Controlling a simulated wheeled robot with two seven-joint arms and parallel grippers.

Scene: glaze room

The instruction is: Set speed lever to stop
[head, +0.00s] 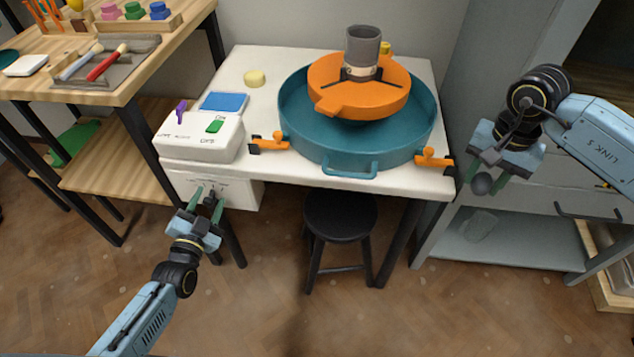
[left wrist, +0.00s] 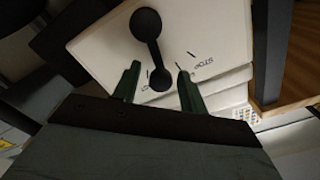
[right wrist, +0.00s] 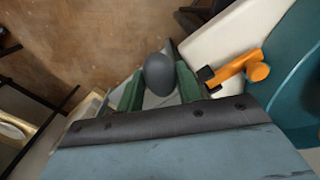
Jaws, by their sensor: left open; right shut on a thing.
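The speed lever is a black rod with a rounded end at each side, on the marked front of the white box (head: 240,191) under the table's left corner. In the left wrist view the lever (left wrist: 153,50) runs from the upper middle down toward my fingers. My left gripper (head: 208,199) is open in front of this box, its fingers (left wrist: 160,72) on either side of the lever's lower end. I cannot tell whether they touch it. Tick marks and small lettering (left wrist: 203,60) lie beside it, too small to read surely. My right gripper (head: 497,172) is shut on a dark grey egg-shaped thing (right wrist: 160,74).
The white table (head: 262,60) carries a teal basin (head: 300,125) with an orange wheel part (head: 390,95), orange clamps (head: 433,160) and a white control box (head: 200,142). A black stool (head: 340,212) stands below. A wooden bench (head: 105,75) is left, a grey shelf unit (head: 510,242) right.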

